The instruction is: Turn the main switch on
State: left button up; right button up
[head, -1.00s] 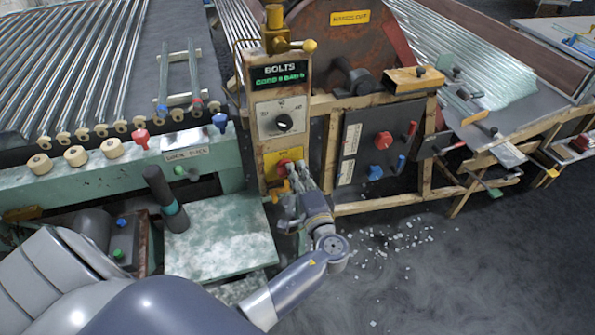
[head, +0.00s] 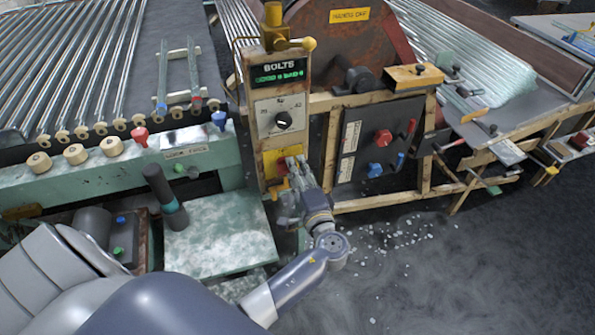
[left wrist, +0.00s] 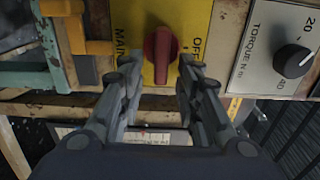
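The main switch is a red rotary knob (left wrist: 160,55) on a yellow plate (left wrist: 196,18), centred in the left wrist view. The plate reads MAIN on one side and OFF on the other. In the head view the yellow plate (head: 271,160) is low on the post of the BOLTS panel, with the red knob (head: 281,170) partly hidden by my fingers. My left gripper (left wrist: 158,68) is open, with one finger on each side of the knob. Its fingertips (head: 294,163) are close to the plate; contact cannot be told. My right gripper is not in view.
A torque dial (head: 283,120) is above the plate. A dark panel (head: 350,140) with red and blue knobs stands to the right. A green bench (head: 215,235) is to the left. Open floor (head: 430,280) with white fragments is at the right front.

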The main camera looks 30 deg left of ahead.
pick_arm(q)
jog(key=v, duration=1.2)
jog(key=s+f+m+g+h, duration=0.1)
jog(key=s+f+g+h, duration=0.15)
jog(key=f, duration=0.85)
jog(key=s+f+m+g+h, duration=0.1)
jog(key=s+f+h, duration=0.25)
jog(key=f, duration=0.75)
jog(key=s+f+m+g+h, duration=0.1)
jog(key=s+f+g+h, duration=0.15)
jog(key=f, duration=0.85)
jog(key=s+f+n+g+h, duration=0.1)
jog(key=s+f+n, duration=0.2)
jog(key=s, duration=0.7)
jog(key=s+a+f+n+g+h, duration=0.1)
jog(key=s+f+n+g+h, duration=0.1)
jog(key=s+f, duration=0.6)
jog(key=s+a+f+n+g+h, duration=0.1)
jog(key=s+f+n+h, duration=0.1)
jog(key=s+f, duration=0.4)
jog(key=s+n, duration=0.1)
jog(key=s, duration=0.4)
jog(key=shift+s+n+g+p, duration=0.3)
jog(key=shift+s+n+p, duration=0.05)
jog(key=shift+s+n, duration=0.05)
